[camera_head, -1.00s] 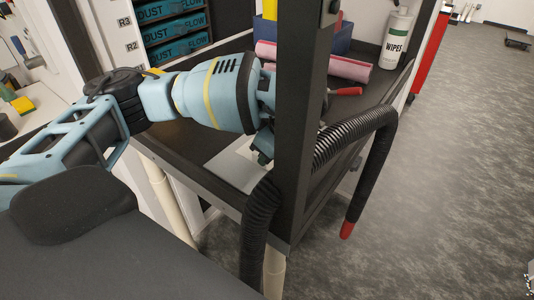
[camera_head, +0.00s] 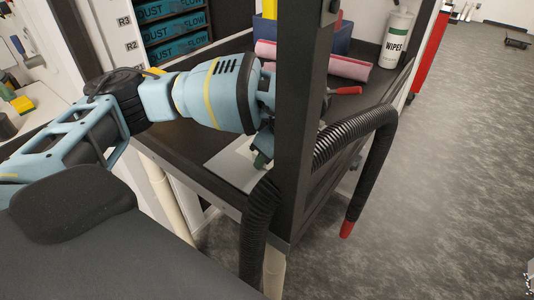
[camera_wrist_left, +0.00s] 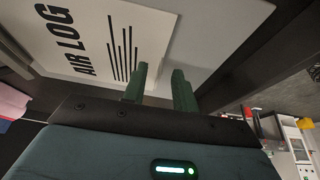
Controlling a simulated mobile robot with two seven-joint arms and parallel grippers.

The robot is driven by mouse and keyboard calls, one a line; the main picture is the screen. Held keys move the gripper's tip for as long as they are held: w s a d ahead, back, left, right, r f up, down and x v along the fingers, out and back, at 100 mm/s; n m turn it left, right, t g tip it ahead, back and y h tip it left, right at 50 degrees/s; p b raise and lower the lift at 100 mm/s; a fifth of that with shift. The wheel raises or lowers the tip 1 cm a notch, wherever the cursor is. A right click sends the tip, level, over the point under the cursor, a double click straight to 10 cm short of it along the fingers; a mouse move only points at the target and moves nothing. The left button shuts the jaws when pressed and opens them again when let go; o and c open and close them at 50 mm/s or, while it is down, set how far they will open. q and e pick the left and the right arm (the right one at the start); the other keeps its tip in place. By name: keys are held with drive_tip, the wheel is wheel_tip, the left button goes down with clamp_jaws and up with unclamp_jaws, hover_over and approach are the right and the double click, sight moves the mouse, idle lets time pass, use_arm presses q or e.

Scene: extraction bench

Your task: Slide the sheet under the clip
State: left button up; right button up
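A white sheet printed AIR LOG (camera_wrist_left: 95,40) fills the upper left of the left wrist view, with a pale grey surface (camera_wrist_left: 212,38) beside it. In the head view a pale grey flat piece (camera_head: 228,168) lies on the dark bench top by its front edge. My left gripper (camera_wrist_left: 160,78) has its two green fingers apart, at the sheet's lower right corner; I cannot tell whether the corner lies between them. In the head view the left gripper (camera_head: 262,150) is partly hidden by a dark post. I cannot make out the clip. My right gripper is not in view.
The dark upright post (camera_head: 303,120) stands right in front of the bench. A ribbed black hose (camera_head: 350,130) loops around it. Pink rolls (camera_head: 345,67), a wipes bottle (camera_head: 396,40) and a blue bin (camera_head: 343,38) stand farther back.

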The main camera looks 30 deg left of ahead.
use_arm(q)
drive_tip(key=shift+r, duration=0.1)
drive_tip(key=p+v, duration=0.1)
drive_tip(key=v, duration=0.6)
drive_tip(key=shift+r, duration=0.3)
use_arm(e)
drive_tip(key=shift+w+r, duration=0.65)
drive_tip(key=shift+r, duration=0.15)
use_arm(q)
drive_tip(key=shift+d, duration=0.15)
